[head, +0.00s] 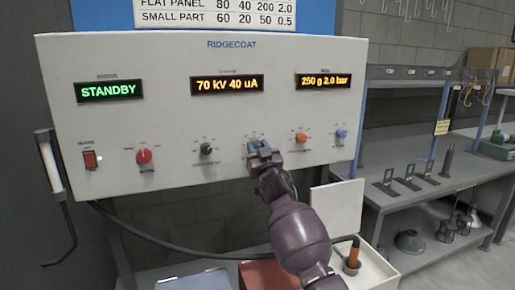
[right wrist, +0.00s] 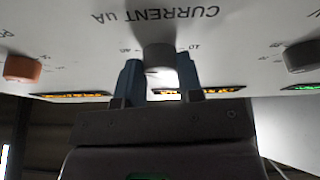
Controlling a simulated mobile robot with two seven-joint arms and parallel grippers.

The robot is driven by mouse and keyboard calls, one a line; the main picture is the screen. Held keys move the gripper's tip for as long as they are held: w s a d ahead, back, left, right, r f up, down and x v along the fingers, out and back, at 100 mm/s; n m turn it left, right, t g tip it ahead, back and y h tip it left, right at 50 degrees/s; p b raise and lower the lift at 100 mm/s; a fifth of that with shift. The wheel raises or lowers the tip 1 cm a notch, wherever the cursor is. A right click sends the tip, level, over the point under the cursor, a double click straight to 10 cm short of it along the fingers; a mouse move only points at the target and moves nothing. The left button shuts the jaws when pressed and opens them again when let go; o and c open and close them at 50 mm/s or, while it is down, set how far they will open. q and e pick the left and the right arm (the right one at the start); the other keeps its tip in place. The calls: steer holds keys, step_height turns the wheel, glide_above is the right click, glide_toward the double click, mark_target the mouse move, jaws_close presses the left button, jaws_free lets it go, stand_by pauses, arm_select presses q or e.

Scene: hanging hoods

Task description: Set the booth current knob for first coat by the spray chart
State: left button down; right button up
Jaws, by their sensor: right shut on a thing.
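The white RIDGECOAT control panel (head: 110,60) fills the middle of the head view. My right gripper (head: 262,156) reaches up to its lower knob row and covers most of one knob. In the right wrist view the gripper's two blue fingers (right wrist: 159,82) are on either side of a grey current knob (right wrist: 159,55), under an upside-down "CURRENT uA" label. The middle display (head: 228,85) reads 70 kV 40 uA. The spray chart (head: 215,12) shows only its flat panel and small part rows; no first coat row is visible. My left gripper is not in view.
Other knobs beside it are red (head: 144,156), black (head: 206,149), orange (head: 301,137) and blue (head: 341,133). The left display (head: 108,90) reads STANDBY; the right one (head: 323,80) reads 250 g 2.0 bar. A grey shelf table (head: 400,195) stands at right.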

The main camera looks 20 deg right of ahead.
steer(key=n+y+p, duration=0.1)
steer(key=n, duration=0.1)
steer(key=n+y+p, duration=0.1)
steer(key=n, duration=0.1)
steer(key=shift+d+r+n, duration=0.15)
steer(key=shift+d+n, duration=0.05)
steer(key=shift+n, duration=0.2)
steer(key=n+g+y+p, duration=0.1)
steer(key=n+y+p, duration=0.1)
steer(key=n, duration=0.2)
steer(key=shift+d+n, duration=0.1)
steer(key=shift+n, duration=0.2)
steer(key=shift+n+g+y+p, duration=0.6)
steer(key=shift+n+y+p, duration=0.1)
steer(key=shift+n, duration=1)
steer(key=o, duration=0.7)
steer(key=shift+o, duration=1.1)
steer(key=shift+s, duration=0.1)
